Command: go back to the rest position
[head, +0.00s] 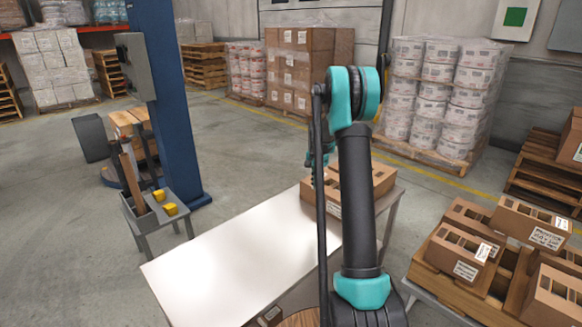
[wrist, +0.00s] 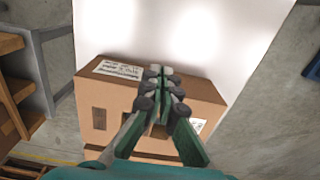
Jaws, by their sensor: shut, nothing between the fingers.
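My gripper (wrist: 160,77) is shut and empty in the wrist view, with its fingertips together. It points down over a cardboard box (wrist: 205,92) with a white label, and the gap between them cannot be judged. In the head view, my teal and black arm reaches forward over the white table, and my gripper is mostly hidden behind it. The same box (head: 378,181) shows at the far right end of the white table (head: 240,260).
Cardboard boxes (head: 530,225) sit on a pallet at the right. A blue column (head: 165,100) and a small grey stand (head: 165,215) with yellow blocks are at the left. Wrapped pallet stacks (head: 437,95) stand behind. Most of the white table is bare.

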